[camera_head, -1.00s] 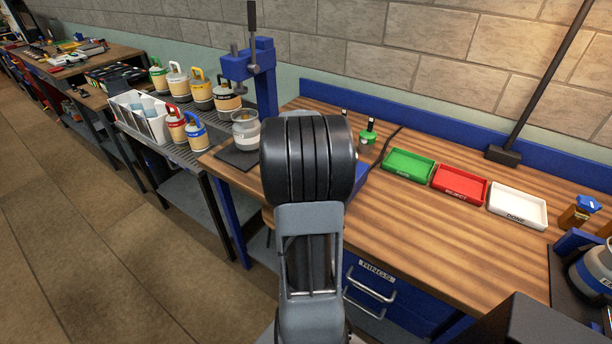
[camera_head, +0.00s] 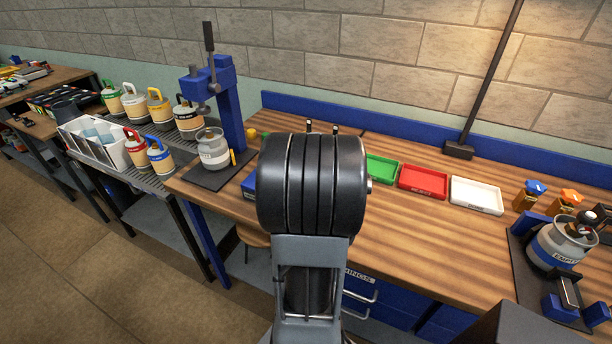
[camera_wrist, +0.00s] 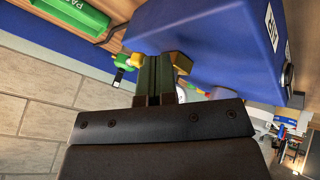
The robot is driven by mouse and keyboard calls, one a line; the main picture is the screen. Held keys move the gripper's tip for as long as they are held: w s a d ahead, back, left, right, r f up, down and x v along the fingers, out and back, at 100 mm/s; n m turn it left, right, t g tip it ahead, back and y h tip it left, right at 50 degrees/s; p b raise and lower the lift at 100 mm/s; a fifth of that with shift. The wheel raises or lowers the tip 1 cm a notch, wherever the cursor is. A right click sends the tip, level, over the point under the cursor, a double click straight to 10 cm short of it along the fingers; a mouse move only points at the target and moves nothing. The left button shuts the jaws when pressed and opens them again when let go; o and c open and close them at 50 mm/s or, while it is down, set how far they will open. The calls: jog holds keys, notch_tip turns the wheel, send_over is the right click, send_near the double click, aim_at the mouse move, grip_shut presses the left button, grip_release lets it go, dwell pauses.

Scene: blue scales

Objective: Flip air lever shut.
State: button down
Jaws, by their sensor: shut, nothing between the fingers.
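In the wrist view my gripper (camera_wrist: 158,78) is shut and empty, its fingers reaching toward a blue box (camera_wrist: 205,28) with a partly visible white label. Yellow brass-coloured fittings (camera_wrist: 180,62) show right beside the fingertips, and a green and yellow fitting (camera_wrist: 128,60) sits just to their left. I cannot tell whether the fingers touch any of these, or which part is the air lever. In the head view my arm hides the gripper and most of the blue box (camera_head: 249,186); two small upright posts (camera_head: 322,127) show above the arm.
Green (camera_head: 381,169), red (camera_head: 424,181) and white (camera_head: 476,194) trays lie right of my arm on the wooden bench (camera_head: 410,240). A blue press (camera_head: 228,100) with a canister (camera_head: 213,150) stands left. Another canister (camera_head: 562,244) stands far right. The bench front is clear.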

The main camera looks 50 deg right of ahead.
jog(key=shift+s+d, duration=0.25)
jog(key=shift+d, duration=0.3)
jog(key=shift+s+d, duration=0.2)
jog(key=shift+d, duration=0.3)
jog(key=shift+s+d+r, duration=0.1)
jog(key=shift+d, duration=0.05)
jog(key=s+a+r, duration=0.5)
jog(key=a+r, duration=0.3)
jog(key=shift+s, duration=0.2)
dwell(1.0)
